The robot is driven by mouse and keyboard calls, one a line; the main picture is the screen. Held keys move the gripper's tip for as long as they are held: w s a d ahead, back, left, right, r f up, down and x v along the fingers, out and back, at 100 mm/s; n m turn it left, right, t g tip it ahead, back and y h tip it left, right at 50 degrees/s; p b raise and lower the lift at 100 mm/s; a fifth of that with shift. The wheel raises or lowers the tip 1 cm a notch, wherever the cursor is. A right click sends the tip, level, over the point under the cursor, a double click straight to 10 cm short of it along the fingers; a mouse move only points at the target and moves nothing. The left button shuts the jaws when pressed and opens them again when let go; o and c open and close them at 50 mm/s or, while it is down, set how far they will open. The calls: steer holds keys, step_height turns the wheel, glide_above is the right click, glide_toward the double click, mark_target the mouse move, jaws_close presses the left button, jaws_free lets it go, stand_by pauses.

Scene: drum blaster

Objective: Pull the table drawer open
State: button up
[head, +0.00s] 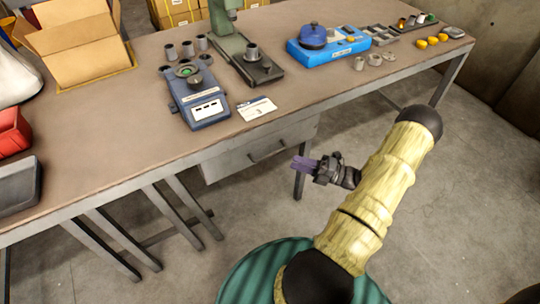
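The grey drawer (228,163) hangs under the front edge of the long table (120,150). Its front looks flush below the tabletop, with no open inside showing. A dark bar handle (267,152) is on the middle of the drawer front. My gripper (296,163) is in front of the table, just right of the handle in the picture and apart from it as far as I can see. Its purple fingers point left towards the drawer. They look close together, but the gap between them is too small to make out. Nothing is visible in them.
A blue scale-like device (198,105) and a white card (256,109) sit on the table above the drawer. A cardboard box (80,50) and a blue tray (328,49) are farther off. Table legs (180,210) stand left of the drawer. The floor (450,210) at right is clear.

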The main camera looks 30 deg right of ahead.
mark_target(270, 155)
steer(key=b+x, duration=0.1)
steer(key=x, duration=0.9)
steer(key=shift+a+f, duration=0.1)
jaws_close()
